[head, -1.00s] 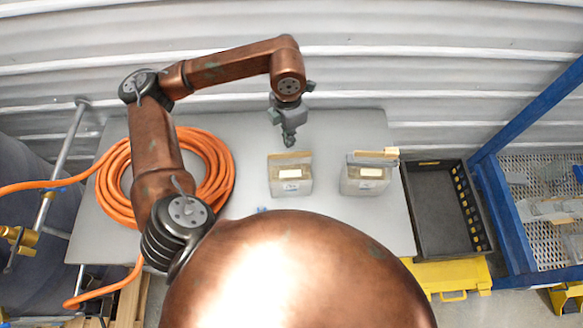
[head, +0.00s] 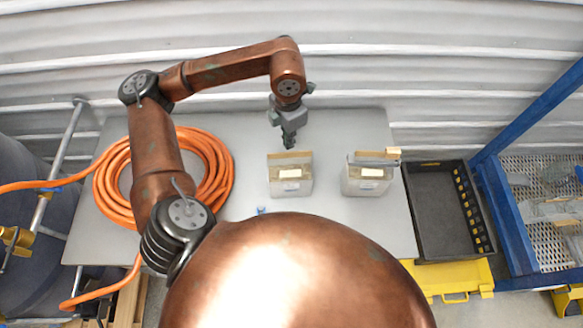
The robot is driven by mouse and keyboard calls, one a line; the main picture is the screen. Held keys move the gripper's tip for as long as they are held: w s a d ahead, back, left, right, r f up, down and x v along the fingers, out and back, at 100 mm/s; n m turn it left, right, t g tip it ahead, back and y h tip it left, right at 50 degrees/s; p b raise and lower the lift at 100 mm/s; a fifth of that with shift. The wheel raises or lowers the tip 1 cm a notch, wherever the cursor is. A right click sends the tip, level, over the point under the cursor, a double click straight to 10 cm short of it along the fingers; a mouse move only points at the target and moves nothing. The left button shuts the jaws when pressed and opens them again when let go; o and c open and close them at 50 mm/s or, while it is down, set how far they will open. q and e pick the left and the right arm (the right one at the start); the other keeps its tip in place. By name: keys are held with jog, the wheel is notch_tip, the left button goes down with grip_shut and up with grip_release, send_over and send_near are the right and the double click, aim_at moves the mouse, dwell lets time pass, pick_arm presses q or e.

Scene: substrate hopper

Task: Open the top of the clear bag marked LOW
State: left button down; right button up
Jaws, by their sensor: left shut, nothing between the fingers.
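Two clear bags with tan contents stand upright on the grey table (head: 250,135). The left bag (head: 291,187) and the right bag (head: 366,187) each carry a small white label. The print is too small to read, so I cannot tell which is marked LOW. The left bag has a tan strip along its top edge. The right bag has a grey strip along its top, with a tan piece at its right end. My left gripper (head: 289,146) points down just behind the left bag's top edge, shut and empty. I cannot tell whether it touches the bag. My right gripper is not in view.
A coiled orange hose (head: 218,180) lies on the table's left. A black tray (head: 440,210) is right of the table, above a yellow bin (head: 450,277). A blue-framed mesh rack (head: 520,250) stands far right. A small blue item (head: 261,210) lies in front of the left bag.

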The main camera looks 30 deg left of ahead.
pick_arm(q)
jog(key=shift+s+d, duration=0.1)
jog(key=shift+s+d, duration=0.25)
jog(key=shift+s, duration=0.1)
jog(key=s+d, duration=0.3)
jog(key=s, duration=0.2)
jog(key=shift+s+d, duration=0.15)
jog(key=shift+d, duration=0.15)
dwell(0.8)
jog(key=shift+s+d+f+b, duration=0.25)
jog(key=shift+s+d, duration=0.2)
jog(key=shift+s, duration=0.25)
jog(key=shift+s+d+f+b, duration=0.15)
jog(key=shift+s+d+b, duration=0.05)
jog(key=shift+s+d, duration=0.4)
jog(key=shift+s+d+f+b, duration=0.25)
jog(key=shift+s+d, duration=0.1)
jog(key=shift+s, duration=0.4)
jog(key=shift+r, duration=0.15)
